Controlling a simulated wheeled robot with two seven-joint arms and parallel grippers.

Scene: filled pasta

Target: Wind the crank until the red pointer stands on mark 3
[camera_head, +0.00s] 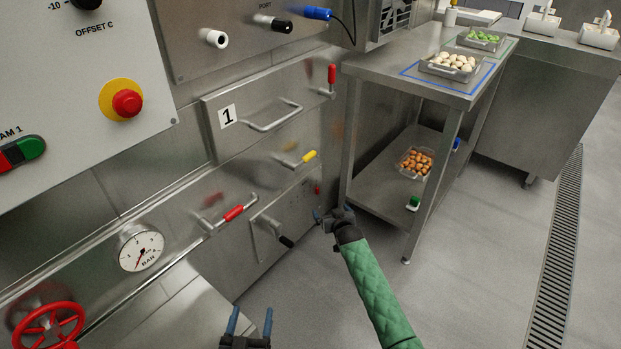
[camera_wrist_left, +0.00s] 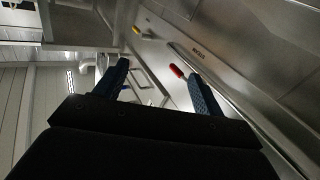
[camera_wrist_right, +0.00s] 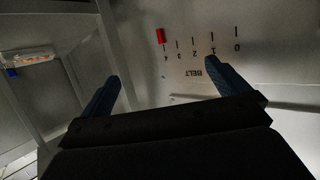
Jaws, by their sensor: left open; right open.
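The crank (camera_head: 268,226) with its black knob (camera_head: 286,241) is on the lower steel panel in the head view. The small red pointer (camera_head: 318,189) is on the same panel, right of the crank. The right wrist view shows the pointer (camera_wrist_right: 160,35) upside down beside the BELT scale (camera_wrist_right: 200,50), at or slightly past mark 4. My right gripper (camera_head: 333,213) is open and empty, right of the crank and apart from its knob. My left gripper (camera_head: 251,316) is open and empty, in front of and below the crank.
A bar with a red grip (camera_head: 233,213) and a lever with a yellow grip (camera_head: 309,156) stick out above the crank. A red handwheel (camera_head: 47,328) and gauge (camera_head: 141,251) are at left. A steel table (camera_head: 385,70) stands right of the panel. Floor in front is free.

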